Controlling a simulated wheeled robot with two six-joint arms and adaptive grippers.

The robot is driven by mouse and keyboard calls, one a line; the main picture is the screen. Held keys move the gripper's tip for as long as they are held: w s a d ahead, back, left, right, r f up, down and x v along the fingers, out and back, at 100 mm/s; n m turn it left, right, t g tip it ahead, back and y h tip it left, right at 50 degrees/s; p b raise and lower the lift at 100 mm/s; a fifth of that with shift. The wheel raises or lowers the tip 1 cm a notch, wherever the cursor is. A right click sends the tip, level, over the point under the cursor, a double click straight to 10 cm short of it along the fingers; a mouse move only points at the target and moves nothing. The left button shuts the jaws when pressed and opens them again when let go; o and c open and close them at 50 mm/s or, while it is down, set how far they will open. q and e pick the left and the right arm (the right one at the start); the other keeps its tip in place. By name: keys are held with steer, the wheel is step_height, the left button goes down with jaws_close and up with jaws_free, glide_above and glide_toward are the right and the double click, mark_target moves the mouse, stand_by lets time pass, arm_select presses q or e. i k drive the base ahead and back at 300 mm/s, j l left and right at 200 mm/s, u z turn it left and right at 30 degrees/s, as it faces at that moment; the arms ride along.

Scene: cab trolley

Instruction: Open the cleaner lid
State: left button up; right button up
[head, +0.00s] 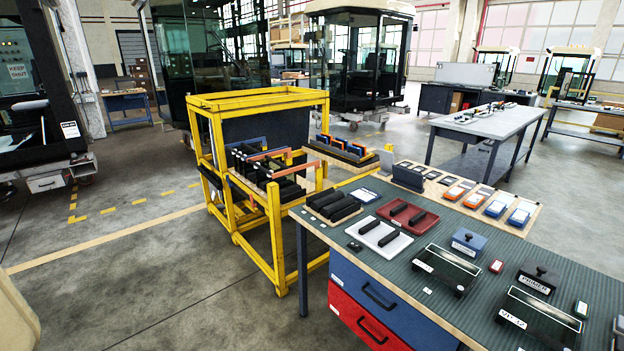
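A blue box-shaped container (468,243) with a dark knob on top and a white label stands on the grey-green mat of the workbench at the right. Its label is too small to read surely, but it may be the cleaner. Its lid appears to be on. A similar dark container (536,282) with a knob and a label that reads PRIMER stands nearer, to its right. Neither of my grippers is in view.
The workbench (398,308) also holds black-topped trays (447,268), a red tray (408,214), a white tray (379,234) and several blue and orange items (497,205). A yellow trolley (271,232) with black parts stands at its left. Open floor (150,275) lies further left.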

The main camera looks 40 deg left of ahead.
mark_target(474, 242)
steer(key=i+j+u, duration=0.25)
steer(key=i+j, duration=0.2)
steer(key=i+j+u, duration=0.25)
steer(key=i+j, duration=0.25)
steer(key=k+l+z, duration=0.1)
steer(key=l+z, duration=0.15)
steer(key=z, duration=0.25)
steer(key=l+z, duration=0.2)
steer(key=z, duration=0.3)
